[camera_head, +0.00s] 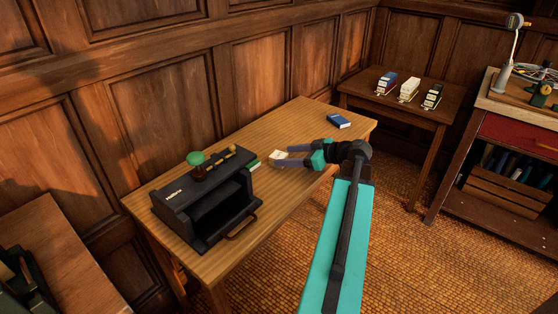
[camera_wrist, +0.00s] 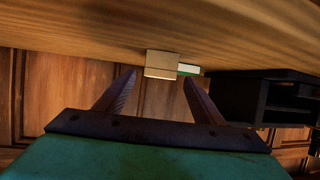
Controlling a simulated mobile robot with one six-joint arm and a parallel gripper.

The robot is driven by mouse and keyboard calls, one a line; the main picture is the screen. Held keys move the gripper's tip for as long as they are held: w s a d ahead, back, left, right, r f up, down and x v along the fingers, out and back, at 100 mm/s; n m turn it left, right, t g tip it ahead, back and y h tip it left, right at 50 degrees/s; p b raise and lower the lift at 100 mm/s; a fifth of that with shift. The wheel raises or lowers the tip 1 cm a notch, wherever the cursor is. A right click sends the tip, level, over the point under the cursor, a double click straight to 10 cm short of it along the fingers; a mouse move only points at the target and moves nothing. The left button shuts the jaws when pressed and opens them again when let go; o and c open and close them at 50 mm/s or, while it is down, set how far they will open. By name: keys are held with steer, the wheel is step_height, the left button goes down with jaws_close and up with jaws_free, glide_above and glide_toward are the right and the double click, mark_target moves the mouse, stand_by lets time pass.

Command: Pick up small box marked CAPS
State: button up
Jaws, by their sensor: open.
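A small cream box (camera_head: 276,155) sits on the wooden table near its middle; no lettering on it can be read. It also shows in the wrist view (camera_wrist: 162,64), just ahead of the fingertips and between their lines. My gripper (camera_head: 281,158) is open and reaches in from the right, low over the table, with its fingertips close to the box. In the wrist view the jaws (camera_wrist: 159,78) are spread and nothing is held. Whether a finger touches the box cannot be told.
A green and white item (camera_head: 254,164) lies near the box, beside a black case (camera_head: 207,205) with a green-topped stamp (camera_head: 196,160) on it. A blue book-like box (camera_head: 339,121) lies at the table's far end. A side table (camera_head: 370,97) holds several small boxes (camera_head: 409,89).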

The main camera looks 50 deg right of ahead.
mark_target(280, 155)
steer(key=shift+x, duration=2.3)
steer(key=c, duration=1.2)
steer(key=shift+r, duration=0.1)
steer(key=shift+r, duration=4.85)
